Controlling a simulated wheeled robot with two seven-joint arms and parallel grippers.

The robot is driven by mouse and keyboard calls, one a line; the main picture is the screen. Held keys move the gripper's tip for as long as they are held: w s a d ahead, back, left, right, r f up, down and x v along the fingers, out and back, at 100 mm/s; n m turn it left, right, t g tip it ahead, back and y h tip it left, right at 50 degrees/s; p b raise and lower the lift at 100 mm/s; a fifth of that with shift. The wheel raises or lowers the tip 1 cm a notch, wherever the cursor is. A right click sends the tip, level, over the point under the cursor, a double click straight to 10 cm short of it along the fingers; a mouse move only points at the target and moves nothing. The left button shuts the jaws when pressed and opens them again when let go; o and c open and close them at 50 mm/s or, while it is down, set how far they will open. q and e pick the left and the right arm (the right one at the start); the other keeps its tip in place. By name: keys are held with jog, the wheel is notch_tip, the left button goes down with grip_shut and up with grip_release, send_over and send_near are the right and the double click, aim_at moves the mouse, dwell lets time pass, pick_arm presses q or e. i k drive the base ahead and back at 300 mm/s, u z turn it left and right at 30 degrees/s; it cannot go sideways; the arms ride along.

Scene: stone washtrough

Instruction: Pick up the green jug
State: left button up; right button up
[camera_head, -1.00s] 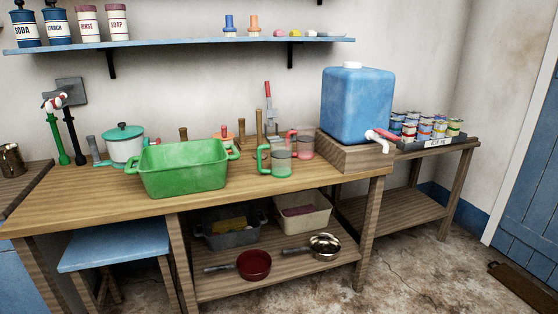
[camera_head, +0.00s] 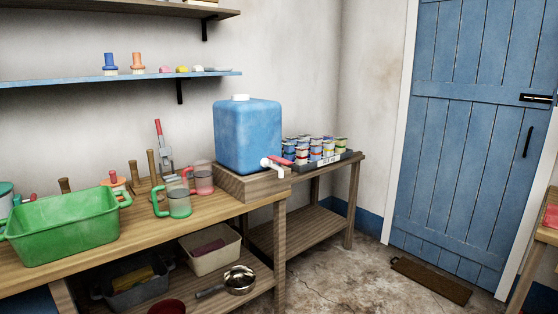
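The green jug (camera_head: 179,203) is a see-through vessel with a green handle on its left side. It stands upright on the wooden bench (camera_head: 230,203), near the front edge, right of the green basin (camera_head: 66,226). A similar jug with a red handle (camera_head: 202,179) stands just behind it to the right. Neither of my grippers shows in the head view.
A blue water tank (camera_head: 247,135) with a red-and-white tap (camera_head: 275,167) stands on a wooden block right of the jugs. A tray of small tins (camera_head: 318,152) is beyond it. Wooden-handled tools (camera_head: 152,168) stand behind the jug. The floor (camera_head: 360,275) in front of the blue door (camera_head: 468,140) is mostly clear.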

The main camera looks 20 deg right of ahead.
aim_at(177, 188)
jog(key=z, duration=0.4)
jog(key=k, duration=0.45)
jog(key=z, duration=1.25)
jog(key=i, duration=2.55)
jog(key=u, duration=1.7)
jog(key=i, duration=0.75)
jog(key=u, duration=0.6)
jog(key=k, duration=0.5)
jog(key=u, duration=1.65)
jog(key=i, duration=1.05)
jog(key=z, duration=0.3)
